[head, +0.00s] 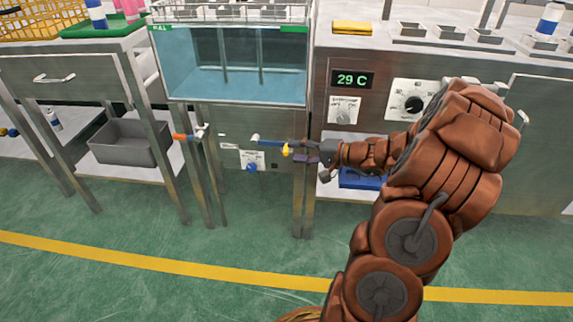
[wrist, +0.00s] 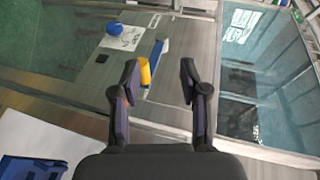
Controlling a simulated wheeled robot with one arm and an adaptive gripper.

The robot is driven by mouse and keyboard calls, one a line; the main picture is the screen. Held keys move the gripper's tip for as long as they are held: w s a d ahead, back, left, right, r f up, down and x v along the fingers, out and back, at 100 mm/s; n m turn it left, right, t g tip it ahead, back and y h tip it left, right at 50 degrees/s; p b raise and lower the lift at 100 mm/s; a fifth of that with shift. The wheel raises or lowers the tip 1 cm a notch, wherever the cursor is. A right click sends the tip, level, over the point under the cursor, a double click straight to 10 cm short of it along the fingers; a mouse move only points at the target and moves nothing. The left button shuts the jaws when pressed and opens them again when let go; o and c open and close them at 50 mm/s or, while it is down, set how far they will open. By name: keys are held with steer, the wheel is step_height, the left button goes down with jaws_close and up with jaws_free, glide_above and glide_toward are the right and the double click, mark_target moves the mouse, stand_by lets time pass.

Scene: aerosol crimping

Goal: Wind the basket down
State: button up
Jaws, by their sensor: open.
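The wire basket (head: 232,12) sits raised at the top of the glass-fronted water tank (head: 235,88), above the pale blue water. A blue crank arm (head: 270,142) with a pale end and a yellow grip (head: 287,150) sticks out at the tank's lower front. In the wrist view the yellow grip (wrist: 145,71) lies between the fingers, close beside the left one, with the blue arm (wrist: 157,55) beyond it. My gripper (wrist: 160,85) is open around this space; whether a finger touches the grip is unclear. In the head view my gripper (head: 302,151) is at the crank's right.
An orange handle (head: 183,137) projects at the tank's left leg. A blue knob (head: 252,166) sits on a white label below the crank. To the right is a cabinet with a 29 C display (head: 352,79) and dials. A grey bin (head: 130,142) is on the left shelf.

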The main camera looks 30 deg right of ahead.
mark_target(286, 148)
steer(key=shift+m+t+h, duration=0.3)
steer(key=shift+m+h, duration=0.1)
steer(key=w+f, duration=0.1)
steer(key=w, duration=0.1)
steer(key=w+f+b, duration=0.1)
steer(key=w, duration=0.1)
steer(key=w+f+b, duration=0.1)
steer(key=w+f, duration=0.1)
steer(key=shift+w, duration=0.3)
jaws_close()
stand_by(0.4)
